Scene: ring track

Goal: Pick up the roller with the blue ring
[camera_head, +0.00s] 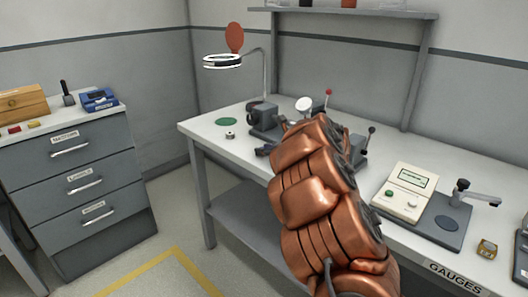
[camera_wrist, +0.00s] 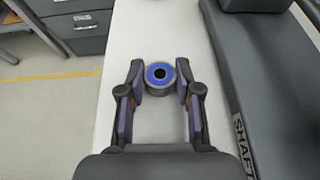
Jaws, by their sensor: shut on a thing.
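In the wrist view, the roller (camera_wrist: 160,75) is a dark cylinder seen end-on.
A dark base marked SHAFT (camera_wrist: 260,90) lies close on the right in the wrist view. The head view shows a ring lamp (camera_head: 223,61), a gauge box (camera_head: 403,193) and a drawer cabinet (camera_head: 80,190). Open floor lies left of the bench.

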